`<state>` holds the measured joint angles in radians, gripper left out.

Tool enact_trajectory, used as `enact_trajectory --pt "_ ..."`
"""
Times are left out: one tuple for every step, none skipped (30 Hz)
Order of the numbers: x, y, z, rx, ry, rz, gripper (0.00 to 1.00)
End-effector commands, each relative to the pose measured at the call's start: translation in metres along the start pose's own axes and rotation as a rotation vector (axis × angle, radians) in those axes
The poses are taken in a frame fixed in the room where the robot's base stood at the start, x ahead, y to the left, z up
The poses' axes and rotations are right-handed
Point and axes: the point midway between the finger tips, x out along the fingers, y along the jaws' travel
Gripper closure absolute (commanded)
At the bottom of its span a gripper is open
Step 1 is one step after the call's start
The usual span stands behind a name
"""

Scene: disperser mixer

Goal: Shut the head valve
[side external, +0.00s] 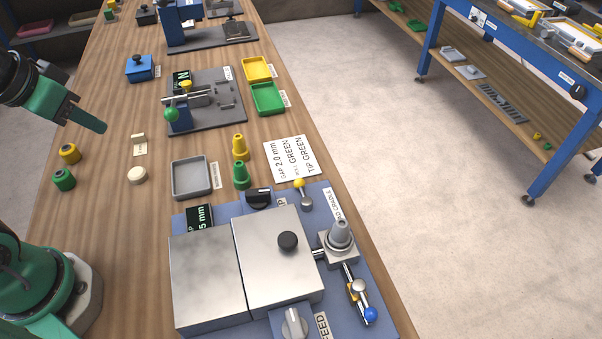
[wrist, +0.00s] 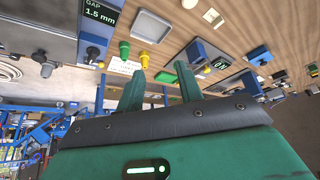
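The mixer station (side external: 384,315) is a blue plate at the front of the bench. At its right, a grey nozzle-like head (side external: 340,236) stands upright in a metal block. Below the block, a metal pipe carries a small brass-coloured valve (side external: 354,291) with a lever ending in a blue ball (side external: 370,315). Another short lever with a yellow ball (side external: 299,183) stands at the plate's back edge. I cannot read a label naming the head valve. My gripper (side external: 98,128) is far to the upper left, above the bench. In the wrist view its green fingers (wrist: 160,80) are apart and empty.
Steel covers with a black knob (side external: 288,240) fill the plate's middle. A grey tray (side external: 192,178), green and yellow nozzles (side external: 240,147) and a card (side external: 292,160) lie behind it. A lever station (side external: 205,100) stands further back. The bench's right edge runs close beside the valve.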

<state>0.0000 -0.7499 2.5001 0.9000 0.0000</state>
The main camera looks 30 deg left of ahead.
Motion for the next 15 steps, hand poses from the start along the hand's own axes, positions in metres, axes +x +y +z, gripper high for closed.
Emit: enact_trajectory --pt "0.000 0.000 0.000 0.000 0.000 0.000 0.64" --pt "0.000 0.000 0.000 0.000 0.000 0.000 0.70" --pt "0.000 0.000 0.000 0.001 0.000 0.000 0.70" --pt "0.000 0.000 -0.001 0.003 0.000 0.001 0.70" --pt "0.000 0.001 -0.001 0.007 -0.001 0.002 0.70" --pt "0.000 0.002 -0.002 0.014 -0.002 0.004 0.70" --pt "0.000 0.003 -0.003 0.022 -0.003 0.005 0.70" --pt "0.000 0.004 -0.005 0.032 -0.004 0.008 0.70" --pt "0.001 0.006 -0.007 0.050 -0.007 0.012 0.70" --pt "0.001 0.008 -0.009 0.067 -0.010 0.016 0.70" --pt "0.002 0.011 -0.011 0.088 -0.013 0.021 0.70" --pt "0.003 0.014 -0.015 0.117 -0.017 0.028 0.70" --pt "0.003 0.018 -0.019 0.144 -0.020 0.034 0.70" --pt "0.004 0.021 -0.022 0.173 -0.025 0.041 0.70" --pt "0.005 0.027 -0.027 0.215 -0.029 0.051 0.70"
